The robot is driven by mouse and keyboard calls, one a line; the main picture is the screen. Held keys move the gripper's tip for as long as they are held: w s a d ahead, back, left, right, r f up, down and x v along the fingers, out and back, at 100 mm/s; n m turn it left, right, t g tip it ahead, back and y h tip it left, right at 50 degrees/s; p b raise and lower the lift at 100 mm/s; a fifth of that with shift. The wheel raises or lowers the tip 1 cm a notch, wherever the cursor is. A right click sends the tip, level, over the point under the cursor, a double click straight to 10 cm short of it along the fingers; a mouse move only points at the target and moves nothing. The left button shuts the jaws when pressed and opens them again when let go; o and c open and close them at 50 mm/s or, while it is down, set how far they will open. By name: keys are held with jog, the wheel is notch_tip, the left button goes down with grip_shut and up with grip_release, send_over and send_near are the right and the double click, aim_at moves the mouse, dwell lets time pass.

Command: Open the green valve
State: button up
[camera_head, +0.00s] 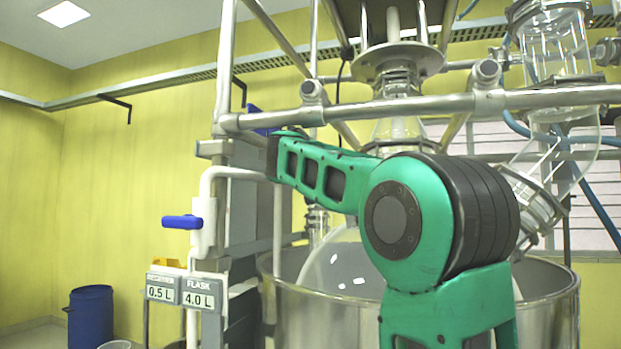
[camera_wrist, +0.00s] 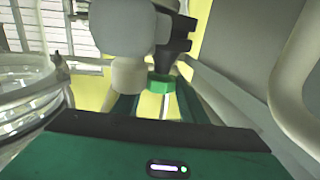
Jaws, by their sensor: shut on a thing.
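The green valve handle (camera_wrist: 160,82) shows in the wrist view as a small green piece beside a white, rounded fitting (camera_wrist: 122,28). My gripper (camera_wrist: 158,94) is at the handle, its two dark fingers reaching forward on either side. It is shut on the handle; the exact contact is partly hidden by the white fitting. In the head view neither the green handle nor my gripper can be made out; my green arm reaches back left toward the frame and covers that area.
A blue-handled valve (camera_head: 183,222) sits on white piping at left, above labels for 0.5 L and 4.0 L (camera_head: 198,294). A steel vessel (camera_head: 556,310) and horizontal frame bar (camera_head: 420,107) surround my arm. A white pipe (camera_wrist: 285,95) runs close at right. A blue drum (camera_head: 90,318) stands at far left.

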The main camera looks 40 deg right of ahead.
jog(key=shift+s+d+r+n+t+y, duration=0.1)
jog(key=shift+d+n+t+y, duration=0.05)
jog(key=shift+n+t+y, duration=0.9)
jog(key=shift+s+d+r+n+t+y, duration=0.1)
jog(key=shift+d+n+t+y, duration=0.05)
jog(key=shift+n+t+y, duration=0.9)
jog(key=shift+y, duration=0.6)
jog(key=shift+f, duration=0.1)
jog(key=o, duration=1.1)
jog(key=shift+c, duration=0.2)
jog(key=shift+s+a+f, duration=0.1)
